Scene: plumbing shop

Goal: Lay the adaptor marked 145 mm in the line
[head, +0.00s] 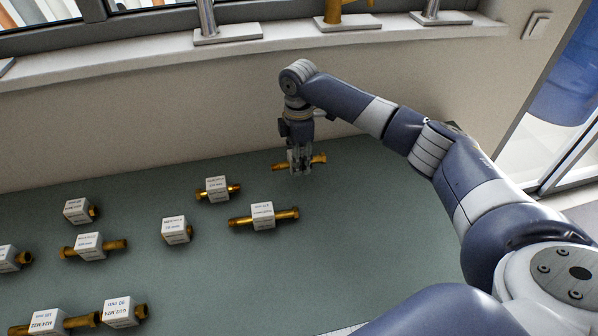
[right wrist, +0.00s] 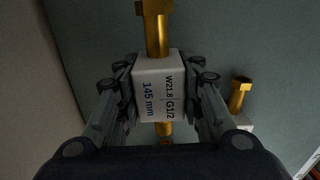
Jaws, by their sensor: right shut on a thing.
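The adaptor marked 145 mm (right wrist: 157,92) is a white block with brass ends, also marked W21.8 G1/2. My right gripper (right wrist: 165,95) is shut on its white block, one finger on each side. In the head view the right gripper (head: 301,172) points down at the back of the green bench, with the adaptor's brass ends (head: 319,159) showing on both sides. I cannot tell whether the adaptor touches the bench. Other labelled adaptors lie to the left: one long (head: 262,215), one (head: 217,189) behind it, one short (head: 175,229). My left gripper is not in view.
More white-block adaptors lie further left (head: 90,246) (head: 78,210) and at the front left (head: 119,312). The bench (head: 350,230) is clear right of the long adaptor. A wall and a sill (head: 130,58) with metal fittings stand behind. Another brass end (right wrist: 240,92) shows in the wrist view.

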